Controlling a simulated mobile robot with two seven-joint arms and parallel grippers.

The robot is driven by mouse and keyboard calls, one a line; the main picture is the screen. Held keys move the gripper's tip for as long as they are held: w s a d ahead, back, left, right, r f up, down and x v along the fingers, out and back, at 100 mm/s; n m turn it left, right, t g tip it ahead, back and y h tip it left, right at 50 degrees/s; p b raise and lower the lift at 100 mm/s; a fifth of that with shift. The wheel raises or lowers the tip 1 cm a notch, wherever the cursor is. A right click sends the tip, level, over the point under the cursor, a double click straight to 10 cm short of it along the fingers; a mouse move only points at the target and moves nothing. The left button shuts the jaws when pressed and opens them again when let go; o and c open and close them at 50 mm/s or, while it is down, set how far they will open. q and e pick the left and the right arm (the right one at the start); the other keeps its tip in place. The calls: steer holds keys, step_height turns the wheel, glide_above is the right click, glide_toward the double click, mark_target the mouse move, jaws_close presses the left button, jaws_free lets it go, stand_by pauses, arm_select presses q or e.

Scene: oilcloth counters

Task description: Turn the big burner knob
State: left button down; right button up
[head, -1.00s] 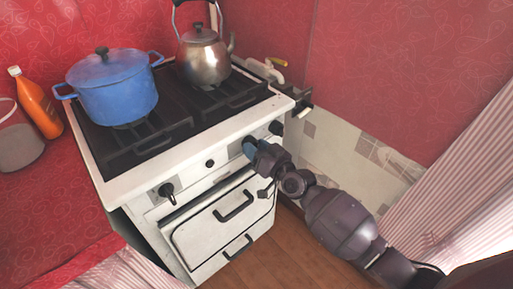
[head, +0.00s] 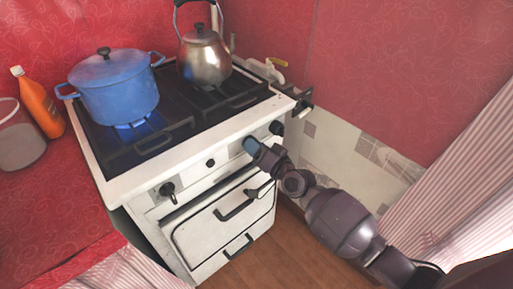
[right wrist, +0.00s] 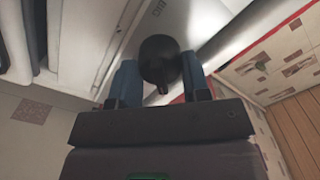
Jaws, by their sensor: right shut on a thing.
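The white stove (head: 190,176) stands with a row of black knobs on its front panel. My right gripper (head: 252,147) is at the panel, right of the small middle knob (head: 210,163). In the right wrist view, its two blue fingers (right wrist: 160,76) are shut on either side of a round black burner knob (right wrist: 158,52). That knob is hidden behind the gripper in the head view. Another black knob (head: 168,191) is at the left of the panel, and one (head: 277,128) at the right. A blue flame (head: 133,126) burns under the blue pot (head: 118,92). My left gripper is out of view.
A steel kettle (head: 204,62) stands on the back right of the hob. An oven door handle (head: 235,207) juts out below the knobs. An orange bottle (head: 40,103) stands on the red counter at the left. Wooden floor (head: 262,248) is open in front.

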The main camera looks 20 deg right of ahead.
steer(key=o, duration=0.9)
steer(key=p+v, duration=0.1)
steer(key=v, duration=1)
